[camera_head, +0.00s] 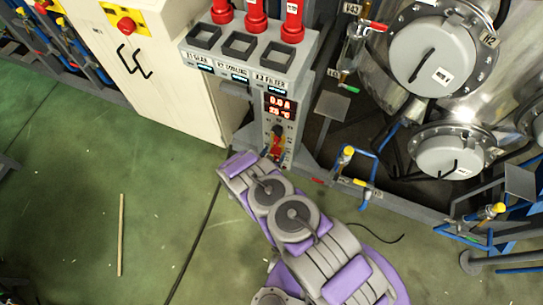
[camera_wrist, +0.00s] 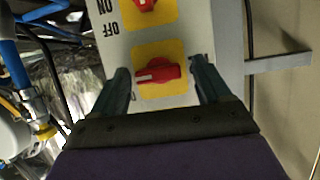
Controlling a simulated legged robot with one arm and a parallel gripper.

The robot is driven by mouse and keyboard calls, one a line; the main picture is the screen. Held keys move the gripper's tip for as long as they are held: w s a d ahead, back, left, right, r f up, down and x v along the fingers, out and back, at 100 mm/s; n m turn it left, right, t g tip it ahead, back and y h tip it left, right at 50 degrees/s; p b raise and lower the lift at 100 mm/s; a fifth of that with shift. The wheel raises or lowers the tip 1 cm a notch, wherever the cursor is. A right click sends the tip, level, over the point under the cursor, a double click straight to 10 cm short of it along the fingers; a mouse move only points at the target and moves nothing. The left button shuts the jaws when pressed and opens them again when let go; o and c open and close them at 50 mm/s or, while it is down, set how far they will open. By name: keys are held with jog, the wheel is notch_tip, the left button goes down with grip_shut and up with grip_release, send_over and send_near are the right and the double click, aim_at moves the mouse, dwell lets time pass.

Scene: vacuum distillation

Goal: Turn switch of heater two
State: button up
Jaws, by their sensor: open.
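In the wrist view, a red rotary switch (camera_wrist: 158,73) sits on a yellow plate (camera_wrist: 160,50). A second red switch (camera_wrist: 145,5) on another yellow plate is cut off at the top edge, with ON and OFF lettering beside it. My gripper (camera_wrist: 160,68) is open, with one finger on each side of the nearer switch; I cannot tell whether they touch it. In the head view, the grey control column (camera_head: 280,105) has a red lit display and small switches (camera_head: 277,132) below it. My gripper is at the column's lower part, largely hidden by my arm. No heater label is readable.
A cream cabinet (camera_head: 165,70) with a red stop button (camera_head: 126,25) stands left of the column. Steel vessels (camera_head: 430,55), blue pipes and yellow-handled valves (camera_head: 348,151) are on the right. Green floor (camera_head: 100,220) lies open at left, with a thin stick (camera_head: 121,235) on it.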

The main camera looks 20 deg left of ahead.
jog(key=p+v, duration=0.4)
jog(key=v, duration=1.3)
jog(key=shift+s, duration=0.2)
